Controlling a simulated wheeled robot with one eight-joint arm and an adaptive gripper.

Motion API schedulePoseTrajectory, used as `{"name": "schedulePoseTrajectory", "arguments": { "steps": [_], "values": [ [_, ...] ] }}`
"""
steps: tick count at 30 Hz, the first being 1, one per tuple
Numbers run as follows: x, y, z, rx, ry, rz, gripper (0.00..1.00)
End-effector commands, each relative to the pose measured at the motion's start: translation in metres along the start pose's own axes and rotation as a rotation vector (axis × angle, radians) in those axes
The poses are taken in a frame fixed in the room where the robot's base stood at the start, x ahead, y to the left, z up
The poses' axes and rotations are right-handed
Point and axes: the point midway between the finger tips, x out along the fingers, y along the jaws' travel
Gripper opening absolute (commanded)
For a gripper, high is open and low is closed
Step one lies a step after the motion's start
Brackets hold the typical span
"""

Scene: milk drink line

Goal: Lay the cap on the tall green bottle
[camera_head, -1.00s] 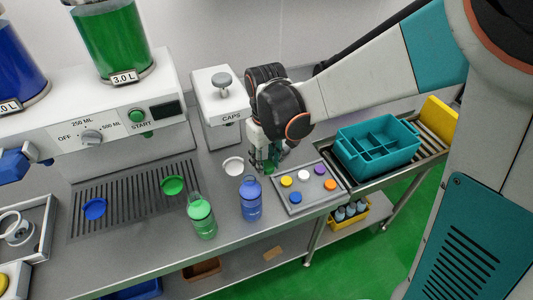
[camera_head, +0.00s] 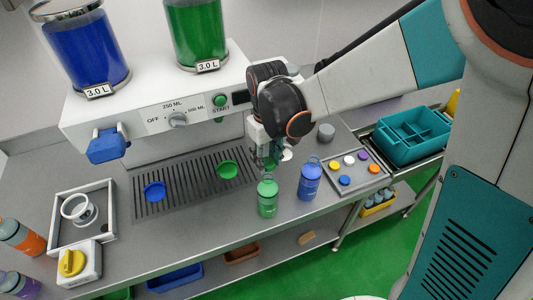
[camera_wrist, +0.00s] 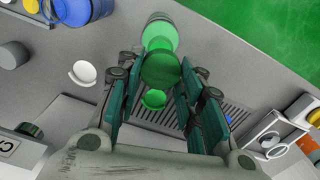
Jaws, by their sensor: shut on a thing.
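The green bottle (camera_head: 267,198) stands upright on the grey counter, left of the blue bottle (camera_head: 310,180). My gripper (camera_head: 270,164) is just above and behind the green bottle's top in the head view. In the wrist view my gripper (camera_wrist: 160,82) is shut on a round green cap (camera_wrist: 161,70), held between its teal pads. The green bottle (camera_wrist: 160,34) shows beyond the cap, whose edge overlaps it in the picture. I cannot tell whether they touch.
A cap tray (camera_head: 332,184) with several coloured caps is at the right. The blue bottle stands close by. A green disc (camera_head: 228,169) and a blue disc (camera_head: 154,191) lie on the slotted grate. A teal crate (camera_head: 400,157) is farther right.

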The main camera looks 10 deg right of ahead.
Motion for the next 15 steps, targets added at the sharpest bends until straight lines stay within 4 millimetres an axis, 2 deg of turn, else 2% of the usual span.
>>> {"name": "schedulePoseTrajectory", "arguments": {
  "steps": [15],
  "values": [
    [0.020,0.000,0.000,0.000,0.000,0.000,0.25]
  ]
}}
